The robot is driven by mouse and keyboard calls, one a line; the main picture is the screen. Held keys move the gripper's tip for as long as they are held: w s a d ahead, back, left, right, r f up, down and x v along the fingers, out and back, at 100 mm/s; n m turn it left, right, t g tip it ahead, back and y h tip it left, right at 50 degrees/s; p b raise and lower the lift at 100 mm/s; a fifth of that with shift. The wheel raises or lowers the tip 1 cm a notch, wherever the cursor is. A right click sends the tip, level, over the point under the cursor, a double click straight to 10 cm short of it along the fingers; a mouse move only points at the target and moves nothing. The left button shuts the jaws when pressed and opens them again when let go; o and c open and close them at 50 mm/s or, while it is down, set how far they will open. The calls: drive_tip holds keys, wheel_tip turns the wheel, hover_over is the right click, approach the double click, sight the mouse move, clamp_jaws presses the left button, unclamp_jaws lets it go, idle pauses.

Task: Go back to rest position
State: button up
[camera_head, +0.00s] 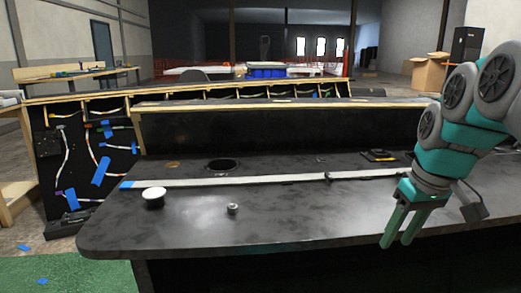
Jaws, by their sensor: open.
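My gripper (398,240) hangs at the right of the head view with its green fingers pointing down. The fingers are apart with nothing between them. It is near the front edge of the dark console top (280,222), right of the small parts on it. A white round knob or cap (153,196) sits on the left of the console top. A small metal piece (232,209) stands right of it. A light strip (250,181) runs across the console top.
A round dark hole (222,165) lies behind the strip, and a flat dark item (379,156) lies at the back right. A raised ledge (280,105) closes the back. The front middle of the top is clear. Cardboard boxes (428,73) stand far behind.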

drive_tip(key=s+a+f+g, duration=0.1)
drive_tip(key=s+a+f, duration=0.3)
drive_tip(key=s+f, duration=0.2)
drive_tip(key=s+a+f+m+g, duration=0.1)
drive_tip(key=s+a+f, duration=0.2)
drive_tip(key=s+f, duration=0.3)
drive_tip(key=s+a+f+g+h, duration=0.1)
drive_tip(key=s+a+f+g, duration=0.1)
drive_tip(key=s+a+f, duration=0.2)
drive_tip(key=s+f, duration=0.3)
drive_tip(key=s, duration=0.2)
drive_tip(key=shift+a+m, duration=0.35)
drive_tip(key=shift+m, duration=0.05)
